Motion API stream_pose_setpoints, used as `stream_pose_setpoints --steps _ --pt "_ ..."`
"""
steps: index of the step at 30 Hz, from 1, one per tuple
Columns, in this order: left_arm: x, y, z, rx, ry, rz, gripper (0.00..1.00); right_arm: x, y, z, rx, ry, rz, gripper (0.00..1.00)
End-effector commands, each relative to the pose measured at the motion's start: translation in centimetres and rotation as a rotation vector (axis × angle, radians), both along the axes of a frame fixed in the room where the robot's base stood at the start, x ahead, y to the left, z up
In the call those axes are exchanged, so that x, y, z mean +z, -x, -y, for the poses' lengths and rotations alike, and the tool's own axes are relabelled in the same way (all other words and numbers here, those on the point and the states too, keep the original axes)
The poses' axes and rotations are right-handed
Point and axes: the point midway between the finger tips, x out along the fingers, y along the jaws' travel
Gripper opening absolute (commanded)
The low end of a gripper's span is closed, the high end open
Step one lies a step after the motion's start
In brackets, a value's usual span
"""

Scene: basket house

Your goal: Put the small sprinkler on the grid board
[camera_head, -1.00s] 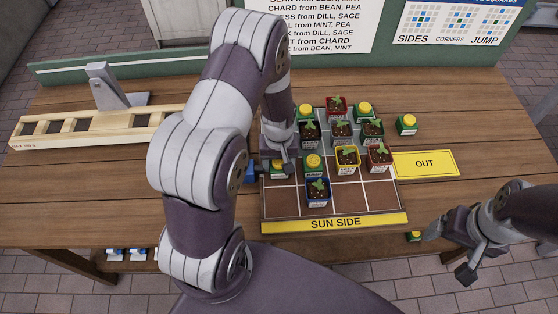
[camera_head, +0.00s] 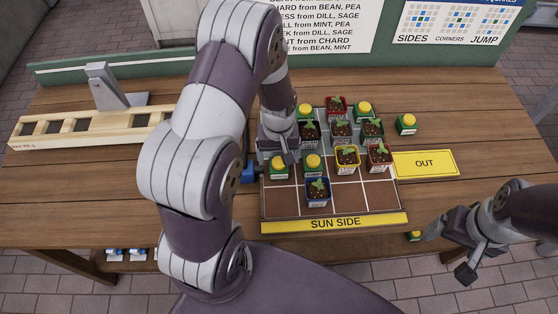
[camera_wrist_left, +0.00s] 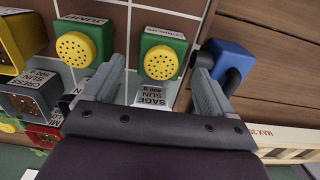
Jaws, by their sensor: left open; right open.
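Several green boxes with yellow perforated domes look like sprinklers; I cannot tell from their labels which is the small one. One green box (camera_head: 279,168) stands on the left column of the grid board (camera_head: 283,203); it also shows in the left wrist view (camera_wrist_left: 160,60). A second green box (camera_head: 313,166) stands just right of it and shows in the wrist view (camera_wrist_left: 76,46). My left gripper (camera_head: 284,152) is open, its fingers at either side of the first box in the wrist view, with gaps visible. My right gripper (camera_head: 450,258) is open and empty at the lower right.
Plant pots (camera_head: 347,158) fill several board cells. A blue fitting (camera_head: 251,178) lies just left of the board, near one left finger. A yellow OUT plate (camera_head: 426,164) and another green box (camera_head: 407,124) are to the right. A wooden rack (camera_head: 90,128) stands at the left.

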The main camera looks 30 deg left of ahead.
Motion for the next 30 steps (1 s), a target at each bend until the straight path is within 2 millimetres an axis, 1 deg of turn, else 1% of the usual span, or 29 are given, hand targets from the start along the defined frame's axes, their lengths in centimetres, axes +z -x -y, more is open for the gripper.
stream_pose_setpoints --steps 1,3,6,9,12,14,16,18,21,23,25,30 --pt "1.4 -0.1 0.0 0.0 -0.001 0.007 0.85 -0.1 0.0 0.0 0.0 0.0 0.0 0.85" --pt "3.3 -0.1 0.0 0.0 -0.001 0.008 0.85 -0.1 0.0 0.0 0.0 0.0 0.0 0.85" --pt "5.7 -0.1 0.0 0.0 0.0 0.004 0.85 -0.2 0.0 0.0 0.0 0.0 0.0 0.85" --pt "7.3 -0.1 0.0 0.0 -0.001 0.003 0.85 -0.2 0.0 0.0 0.0 0.0 0.0 0.85" --pt "8.5 0.3 0.3 -0.022 -0.001 0.005 0.85 -0.2 0.0 0.0 0.0 0.0 0.0 0.85" --pt "9.6 1.3 1.2 -0.097 -0.004 0.022 0.85 -0.2 0.0 0.0 0.0 0.0 0.0 0.85" --pt "11.0 3.3 2.7 -0.237 -0.01 0.051 0.85 -0.2 0.0 0.0 0.0 0.0 0.0 0.85" --pt "12.0 5.5 4.0 -0.375 -0.018 0.08 0.85 -0.2 0.0 0.0 0.0 0.0 0.0 0.85" --pt "12.6 8.0 5.1 -0.518 -0.027 0.109 0.85 -0.2 0.0 0.0 0.0 0.0 0.0 0.85" --pt "12.7 8.7 5.3 -0.56 -0.03 0.117 0.85 -0.2 0.0 0.0 0.0 0.0 0.0 0.85" --pt "12.7 9.0 5.4 -0.577 -0.032 0.119 0.85 -0.2 0.0 0.0 0.0 0.0 0.0 0.85" --pt "12.7 9.0 5.4 -0.574 -0.031 0.118 0.85 -0.2 0.0 0.0 0.0 0.0 0.0 0.85"
